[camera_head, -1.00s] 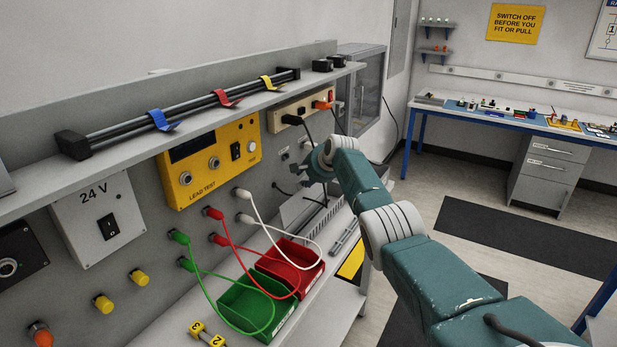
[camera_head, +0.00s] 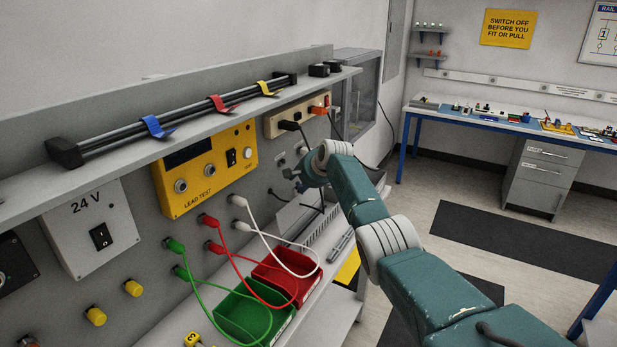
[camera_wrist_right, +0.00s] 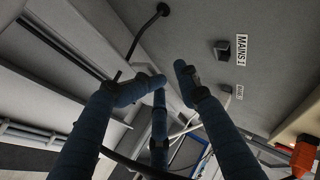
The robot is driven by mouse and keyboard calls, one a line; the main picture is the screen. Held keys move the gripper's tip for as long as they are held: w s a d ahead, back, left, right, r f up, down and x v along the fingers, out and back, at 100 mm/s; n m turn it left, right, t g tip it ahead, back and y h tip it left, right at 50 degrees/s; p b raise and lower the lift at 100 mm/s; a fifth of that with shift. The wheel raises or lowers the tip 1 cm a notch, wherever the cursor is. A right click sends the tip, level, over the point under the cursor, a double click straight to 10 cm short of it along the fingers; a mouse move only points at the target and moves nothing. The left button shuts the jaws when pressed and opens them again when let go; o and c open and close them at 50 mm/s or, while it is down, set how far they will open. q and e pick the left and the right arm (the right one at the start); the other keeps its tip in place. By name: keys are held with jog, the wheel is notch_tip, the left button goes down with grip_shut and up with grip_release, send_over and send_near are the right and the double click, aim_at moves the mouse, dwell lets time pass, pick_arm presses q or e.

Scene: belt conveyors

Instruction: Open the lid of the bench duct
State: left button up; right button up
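The bench duct (camera_head: 322,227) appears to be the grey slotted channel along the back of the bench, right of the bins. A plain pale plate (camera_head: 291,216) lies beside it; I cannot tell whether this is its lid or how the lid sits. My right gripper (camera_head: 300,180) is in front of the back panel, above the duct, partly hidden by its own wrist. In the right wrist view its blue fingers (camera_wrist_right: 167,84) are spread apart with nothing clearly held between them. A dark cable passes close to the fingers. My left gripper is not in view.
A red bin (camera_head: 287,278) and a green bin (camera_head: 252,316) stand left of the duct, with looped test leads above. Black cables hang from the socket strip (camera_head: 297,117). The shelf (camera_head: 215,137) overhangs the panel. A clear-fronted cabinet (camera_head: 357,88) stands behind.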

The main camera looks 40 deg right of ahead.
jog(key=v, duration=1.1)
jog(key=shift+s, duration=0.2)
